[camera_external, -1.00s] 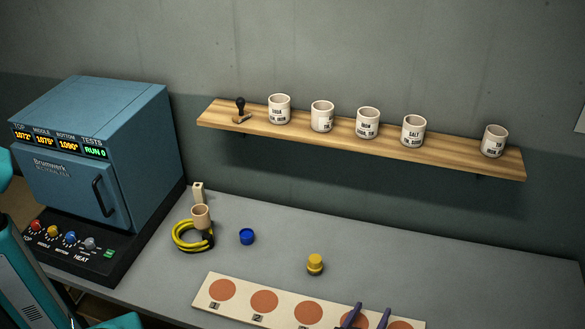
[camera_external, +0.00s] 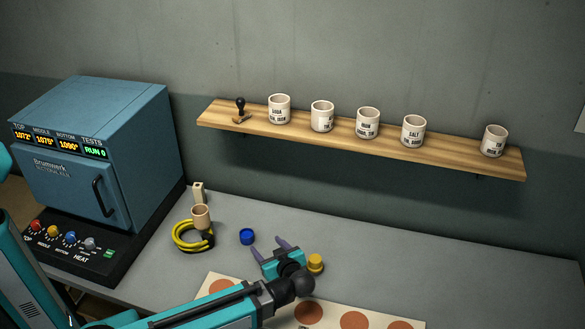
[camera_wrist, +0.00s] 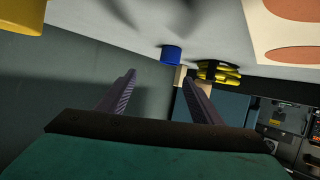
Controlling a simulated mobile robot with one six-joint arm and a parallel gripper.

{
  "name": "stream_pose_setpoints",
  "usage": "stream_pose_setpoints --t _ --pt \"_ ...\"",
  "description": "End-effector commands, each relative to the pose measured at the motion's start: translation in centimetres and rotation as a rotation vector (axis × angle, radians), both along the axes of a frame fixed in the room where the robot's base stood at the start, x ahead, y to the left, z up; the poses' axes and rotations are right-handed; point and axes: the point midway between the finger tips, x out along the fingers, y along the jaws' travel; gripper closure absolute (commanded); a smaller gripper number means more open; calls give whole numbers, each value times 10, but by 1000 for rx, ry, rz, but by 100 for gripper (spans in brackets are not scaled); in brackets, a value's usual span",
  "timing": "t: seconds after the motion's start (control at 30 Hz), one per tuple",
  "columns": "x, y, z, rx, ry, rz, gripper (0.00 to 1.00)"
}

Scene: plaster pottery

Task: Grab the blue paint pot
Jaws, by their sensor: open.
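The blue paint pot (camera_external: 247,236) is a small round pot on the grey table, right of the coiled yellow cable. My gripper (camera_external: 268,247) is just to its right, with its two purple fingers spread and nothing between them. The pot stands apart from the fingers. In the wrist view the blue pot (camera_wrist: 171,54) shows beyond the open fingertips (camera_wrist: 158,78), near the top middle. The wrist picture looks upside down.
A yellow pot (camera_external: 315,262) stands close to my gripper's right side. A cream board (camera_external: 385,324) with round brown discs lies in front. Behind left are a beige cup (camera_external: 201,217) and yellow cable (camera_external: 187,240). A blue kiln (camera_external: 100,160) stands left; a shelf (camera_external: 450,159) holds several cups.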

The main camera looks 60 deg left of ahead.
Motion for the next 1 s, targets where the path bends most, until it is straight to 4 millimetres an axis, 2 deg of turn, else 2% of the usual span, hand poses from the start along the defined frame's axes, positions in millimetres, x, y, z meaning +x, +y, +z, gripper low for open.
stream_pose_setpoints --t 0.03,0.17,0.5,0.67,1.0 --pt "-7 7 -1 -7 9 23 40" --pt "-15 14 -2 -16 24 50 40" --pt "-15 15 -2 -16 26 50 40" --pt "-15 21 -4 -16 26 50 40" --pt "-16 59 -19 -16 27 52 40"
